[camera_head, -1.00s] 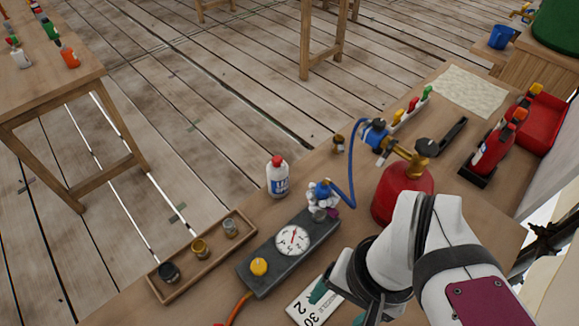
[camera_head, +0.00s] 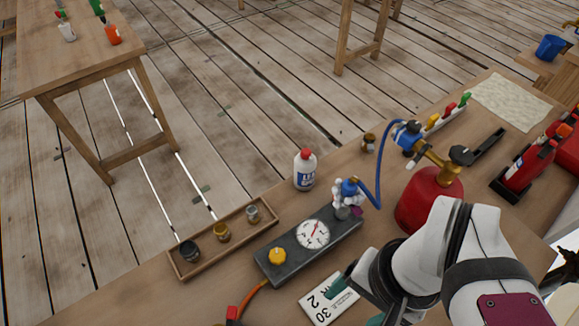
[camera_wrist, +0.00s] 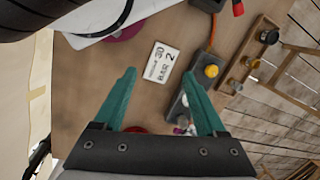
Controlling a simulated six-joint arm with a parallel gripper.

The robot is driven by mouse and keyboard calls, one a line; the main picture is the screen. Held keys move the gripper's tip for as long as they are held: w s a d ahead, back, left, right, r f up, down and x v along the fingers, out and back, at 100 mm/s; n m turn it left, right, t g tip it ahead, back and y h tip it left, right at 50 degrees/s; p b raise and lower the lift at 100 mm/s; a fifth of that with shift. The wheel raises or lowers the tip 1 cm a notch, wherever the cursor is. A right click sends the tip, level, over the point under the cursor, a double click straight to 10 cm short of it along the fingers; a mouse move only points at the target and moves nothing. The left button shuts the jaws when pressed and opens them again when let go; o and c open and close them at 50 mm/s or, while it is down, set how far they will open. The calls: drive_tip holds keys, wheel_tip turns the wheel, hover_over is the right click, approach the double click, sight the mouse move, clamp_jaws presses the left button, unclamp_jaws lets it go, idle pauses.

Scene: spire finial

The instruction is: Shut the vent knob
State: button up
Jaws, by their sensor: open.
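A grey panel (camera_head: 290,258) stands on the bench in the head view. It carries a yellow knob (camera_head: 277,256), a round white gauge (camera_head: 313,233) and a silver fitting (camera_head: 342,211) with a small purple knob (camera_head: 357,211) at its far end. No label shows which knob is the vent. The yellow knob also shows in the wrist view (camera_wrist: 211,71), right of the fingers. My gripper (camera_wrist: 159,76) is open and empty, its teal fingers apart over the bench; in the head view my wrist hides most of it. The right finger partly covers the panel in the wrist view.
A white card marked 30 and 2 (camera_head: 328,299) lies beside the panel. A red cylinder (camera_head: 428,200) with brass valve and blue hose (camera_head: 377,160) stands behind. A white bottle (camera_head: 305,172) and a wooden tray of small pots (camera_head: 240,221) are near the bench's far edge.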

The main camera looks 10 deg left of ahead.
idle(0.4)
drive_tip(key=w+a+n, duration=0.1)
drive_tip(key=w+n, duration=0.1)
drive_tip(key=w+a+n, duration=0.1)
drive_tip(key=w+n, duration=0.1)
drive_tip(key=n, duration=0.1)
drive_tip(key=w+a+r+n+h, duration=0.1)
drive_tip(key=w+a+n, duration=0.1)
drive_tip(key=shift+w+n, duration=0.15)
drive_tip(key=shift+n, duration=0.25)
drive_tip(key=n, duration=1)
hover_over(277, 254)
wheel_tip(277, 254, down, 2)
drive_tip(key=shift+h, duration=0.4)
wheel_tip(277, 254, down, 16)
drive_tip(key=shift+r, duration=0.15)
clamp_jaws()
